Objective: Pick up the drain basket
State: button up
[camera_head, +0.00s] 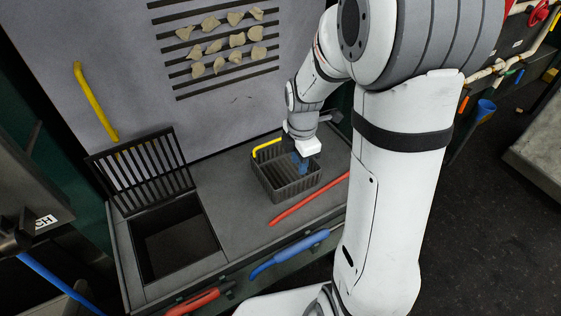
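The drain basket (318,181) is a dark grey, ribbed, open-topped box. It stands upright on the grey bench top (222,200), right of the square opening. A yellow bar (267,147) shows at its back left edge. My gripper (301,168) points down from a white wrist, over the back right part of the basket. Its blue fingers overlap the basket's inside and far wall in the picture. I cannot tell whether they touch the basket or how far apart they are.
A slatted black grate (140,172) stands raised behind a square opening (175,238) in the bench. A red bar (308,200) lies in front of the basket. Blue (290,252) and red (200,299) handles line the front edge. A grey panel (115,60) rises behind.

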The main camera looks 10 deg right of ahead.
jog(key=shift+w+f+n, duration=0.25)
jog(key=shift+f+n, duration=0.25)
jog(key=shift+f, duration=0.65)
notch_tip(320, 180, down, 7)
jog(key=shift+d+f, duration=0.1)
grip_shut()
jog(key=shift+w, duration=0.1)
